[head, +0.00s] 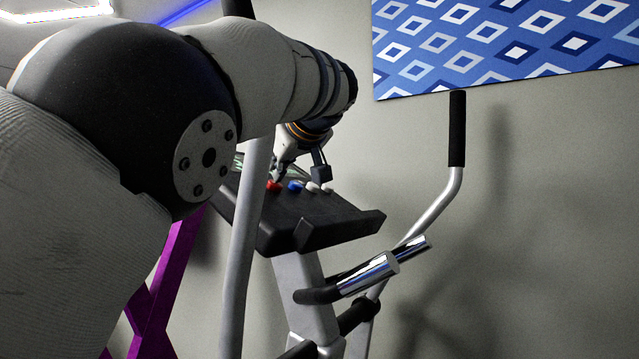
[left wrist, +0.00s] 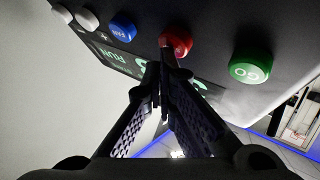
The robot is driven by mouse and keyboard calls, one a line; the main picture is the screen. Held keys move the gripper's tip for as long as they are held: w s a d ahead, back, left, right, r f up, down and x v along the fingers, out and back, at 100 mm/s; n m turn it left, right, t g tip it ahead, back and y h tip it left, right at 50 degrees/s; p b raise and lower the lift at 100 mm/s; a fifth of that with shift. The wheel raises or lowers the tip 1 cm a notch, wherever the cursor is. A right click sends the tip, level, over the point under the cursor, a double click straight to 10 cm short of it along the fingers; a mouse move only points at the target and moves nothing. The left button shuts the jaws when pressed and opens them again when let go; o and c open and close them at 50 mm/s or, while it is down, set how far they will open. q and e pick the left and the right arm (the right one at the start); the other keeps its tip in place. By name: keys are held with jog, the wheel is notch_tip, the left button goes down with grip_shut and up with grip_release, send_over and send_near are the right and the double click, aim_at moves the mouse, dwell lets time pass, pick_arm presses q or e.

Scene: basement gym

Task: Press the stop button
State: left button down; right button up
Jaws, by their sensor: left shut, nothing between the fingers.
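The red button (head: 274,186), whose label I cannot read, sits on the sloping dark console (head: 310,220) of an exercise machine. It also shows in the left wrist view (left wrist: 176,41), between a green GO button (left wrist: 250,65) and a blue button (left wrist: 123,28). My left gripper (head: 278,177) is shut and empty, with its fingertips right at the red button. In the left wrist view the fingertips (left wrist: 166,58) overlap the button's lower edge; I cannot tell whether they touch it. The green button is hidden in the head view. My right gripper is not in view.
The blue button (head: 295,187) and two white buttons (head: 313,187) stand in the same row. A lit display (left wrist: 110,58) lies beside the buttons. A handlebar (head: 457,130) rises right of the console, with chrome grips (head: 370,275) below. A wall is behind.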

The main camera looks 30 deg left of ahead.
pick_arm(q)
jog(key=shift+a+f, duration=0.15)
jog(key=shift+f, duration=0.1)
dwell(0.3)
jog(key=shift+d+r, duration=0.45)
jog(key=shift+r, duration=0.3)
dwell(0.4)
